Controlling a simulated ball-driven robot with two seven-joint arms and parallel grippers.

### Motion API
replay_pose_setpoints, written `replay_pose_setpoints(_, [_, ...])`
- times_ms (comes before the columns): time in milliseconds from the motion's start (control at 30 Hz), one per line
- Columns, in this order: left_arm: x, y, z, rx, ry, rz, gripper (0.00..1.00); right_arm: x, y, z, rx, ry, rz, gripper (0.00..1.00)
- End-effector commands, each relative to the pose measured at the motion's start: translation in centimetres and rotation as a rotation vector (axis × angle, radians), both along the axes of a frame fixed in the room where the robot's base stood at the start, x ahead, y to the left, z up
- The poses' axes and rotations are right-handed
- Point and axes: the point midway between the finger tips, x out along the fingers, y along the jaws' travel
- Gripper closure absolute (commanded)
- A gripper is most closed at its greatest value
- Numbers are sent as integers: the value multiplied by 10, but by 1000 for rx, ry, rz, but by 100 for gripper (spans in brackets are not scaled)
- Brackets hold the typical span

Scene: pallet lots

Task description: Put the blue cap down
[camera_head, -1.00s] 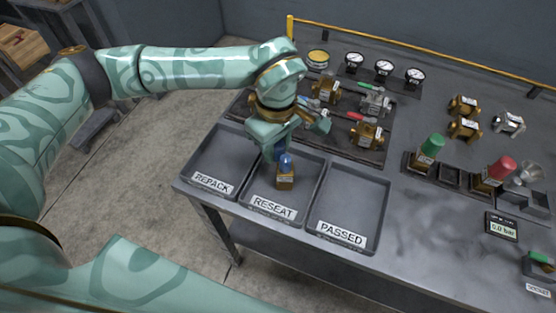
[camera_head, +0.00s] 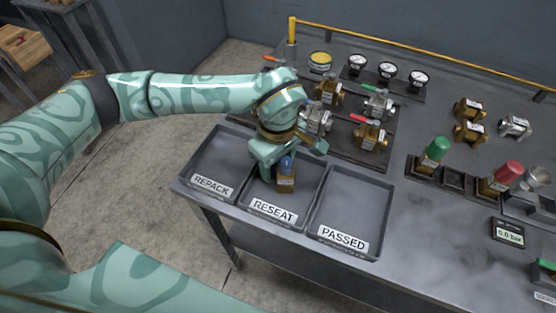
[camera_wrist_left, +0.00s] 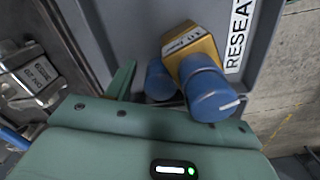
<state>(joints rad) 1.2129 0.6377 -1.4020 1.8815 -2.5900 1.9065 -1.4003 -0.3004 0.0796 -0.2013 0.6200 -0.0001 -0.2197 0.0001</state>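A blue cap (camera_wrist_left: 158,80) stands in the RESEAT tray (camera_head: 262,210), close beside a brass block (camera_wrist_left: 195,45) with a white label. The block carries another blue cylinder (camera_wrist_left: 210,92) on top, nearer the wrist camera. In the head view the brass block (camera_head: 286,183) and its blue top (camera_head: 286,164) show just right of my left gripper (camera_head: 270,170). In the wrist view one finger (camera_wrist_left: 121,80) is left of the cap with a narrow gap between them, so the gripper looks open around it. The other finger is hidden behind the block's blue top.
The REPACK tray (camera_head: 205,180) is left and the PASSED tray (camera_head: 365,215) right, both empty. Several valves stand on a dark rack (camera_head: 340,145) behind. Gauges (camera_head: 387,71) and a yellow rail (camera_head: 420,51) are at the back; green (camera_head: 437,148) and red (camera_head: 507,174) topped pieces stand right.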

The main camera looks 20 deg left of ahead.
Motion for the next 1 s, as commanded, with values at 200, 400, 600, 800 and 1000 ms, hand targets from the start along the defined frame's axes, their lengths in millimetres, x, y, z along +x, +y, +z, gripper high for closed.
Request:
replay_pose_setpoints(200, [1,0,7,0,-3,0,47,1,-2,2,-3,-2,0,58])
replay_pose_setpoints(400, [1,0,48,-1,-9,-1,47,5,-3,14,-3,-12,-1,58])
replay_pose_setpoints(600, [1,0,94,0,-8,0,47,9,-2,25,-4,-20,-1,58])
replay_pose_setpoints(800, [1,0,119,0,-3,0,47,10,-2,29,-3,-24,-1,58])
replay_pose_setpoints(1000, [0,0,123,-1,0,0,47,10,-2,30,-2,-24,-1,58])
